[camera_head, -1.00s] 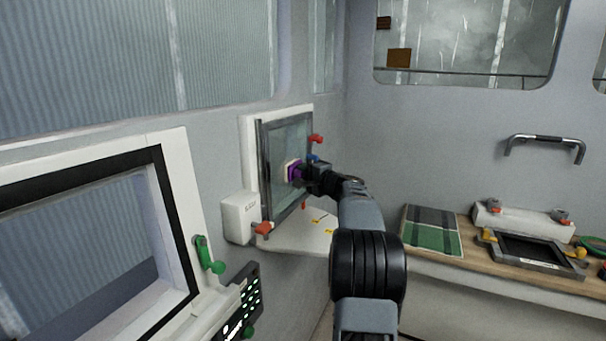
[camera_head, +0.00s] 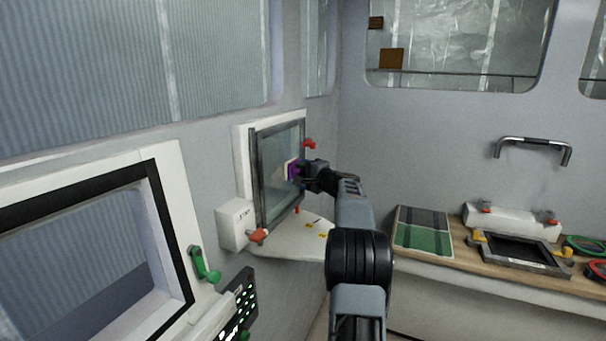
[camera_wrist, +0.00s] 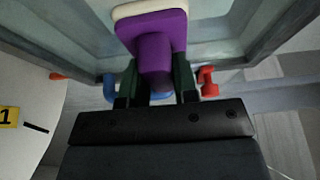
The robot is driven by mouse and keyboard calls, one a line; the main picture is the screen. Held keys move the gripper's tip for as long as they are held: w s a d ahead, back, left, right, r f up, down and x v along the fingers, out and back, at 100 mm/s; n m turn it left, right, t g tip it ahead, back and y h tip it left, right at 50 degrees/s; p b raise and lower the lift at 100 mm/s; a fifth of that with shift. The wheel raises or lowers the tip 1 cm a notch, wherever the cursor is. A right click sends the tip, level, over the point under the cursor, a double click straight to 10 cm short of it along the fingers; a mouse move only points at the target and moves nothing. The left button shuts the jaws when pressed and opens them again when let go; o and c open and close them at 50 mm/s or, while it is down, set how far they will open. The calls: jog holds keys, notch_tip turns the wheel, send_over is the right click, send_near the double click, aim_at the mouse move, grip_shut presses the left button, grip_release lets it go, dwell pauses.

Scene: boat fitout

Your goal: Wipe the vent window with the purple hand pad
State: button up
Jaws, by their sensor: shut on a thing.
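The purple hand pad (camera_head: 292,170) has a purple back and handle and a cream face. It also shows in the wrist view (camera_wrist: 157,38), where my gripper (camera_wrist: 156,88) is shut on its handle. The vent window (camera_head: 276,175) is a glass pane in a dark frame on the left wall. In the head view the pad's cream side faces the pane and is against it or very close, right of its middle; I cannot tell if they touch. In that view my gripper (camera_head: 307,174) is partly hidden by its own wrist.
Red handles (camera_head: 258,236) and a white box (camera_head: 235,222) sit beside the vent window. A white shelf (camera_head: 292,232) is below it. A larger window with a green handle (camera_head: 204,264) is nearer. A bench at right holds a plaid cloth (camera_head: 423,232) and a dark framed panel (camera_head: 515,250).

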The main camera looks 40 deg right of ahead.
aim_at(292, 172)
jog(key=shift+s+a+f+b, duration=0.1)
jog(key=shift+s+a+b, duration=0.4)
jog(key=shift+b, duration=0.7)
jog(key=shift+s+a+b, duration=0.25)
jog(key=shift+a+b, duration=0.4)
jog(key=shift+s+a+b, duration=0.2)
jog(key=shift+a+b, duration=0.45)
